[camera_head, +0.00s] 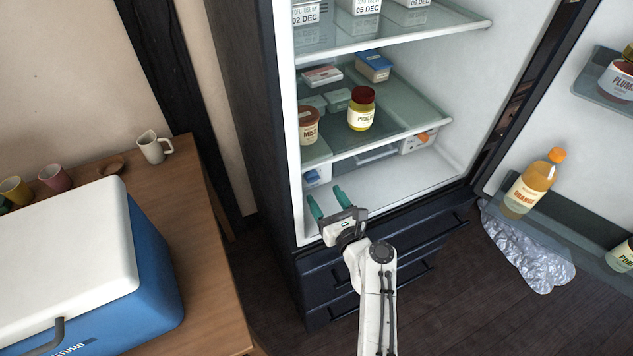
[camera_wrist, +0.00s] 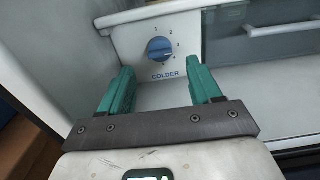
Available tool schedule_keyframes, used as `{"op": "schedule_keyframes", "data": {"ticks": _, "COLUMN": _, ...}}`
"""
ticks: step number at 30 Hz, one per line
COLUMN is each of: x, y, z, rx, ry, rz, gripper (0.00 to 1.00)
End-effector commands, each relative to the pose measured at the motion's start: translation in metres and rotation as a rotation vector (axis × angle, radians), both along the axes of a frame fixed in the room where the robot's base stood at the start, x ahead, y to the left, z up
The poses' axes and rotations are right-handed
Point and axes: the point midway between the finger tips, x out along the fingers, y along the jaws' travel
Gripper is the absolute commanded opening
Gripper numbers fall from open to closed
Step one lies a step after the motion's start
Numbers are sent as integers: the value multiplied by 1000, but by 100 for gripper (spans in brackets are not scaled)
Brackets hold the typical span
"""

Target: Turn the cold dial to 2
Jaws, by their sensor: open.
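The cold dial (camera_wrist: 159,49) is a round blue knob with a ridge across it, on a white panel (camera_wrist: 135,40) in the fridge. Numbers run around its upper and right side, with 1 at the top and 2 to the right of it; "COLDER" is printed below. I cannot tell for sure which number the knob points to. In the head view the panel (camera_head: 317,176) is small, low on the left inside the fridge. My gripper (camera_wrist: 160,72) is open and empty, its two green fingers apart below and either side of the dial, not touching it. It also shows in the head view (camera_head: 327,198).
A glass shelf (camera_head: 400,135) with jars and boxes is above my gripper (camera_head: 327,198). A drawer with a handle (camera_wrist: 270,27) is right of the dial. The fridge floor (camera_head: 400,185) is bare. The open door holds an orange bottle (camera_head: 530,185). A table with a cooler (camera_head: 150,270) stands left.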

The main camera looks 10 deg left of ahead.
Motion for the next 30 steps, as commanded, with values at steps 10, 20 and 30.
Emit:
{"op": "schedule_keyframes", "data": {"ticks": 10, "x": 41, "y": 26, "z": -1, "rx": 1, "ry": 0, "rz": -1, "gripper": 64}}
{"op": "schedule_keyframes", "data": {"ticks": 20, "x": 54, "y": 35, "z": 0, "rx": -2, "ry": -2, "rz": 1, "gripper": 64}}
{"op": "schedule_keyframes", "data": {"ticks": 30, "x": 54, "y": 36, "z": 1, "rx": -2, "ry": -2, "rz": 1, "gripper": 52}}
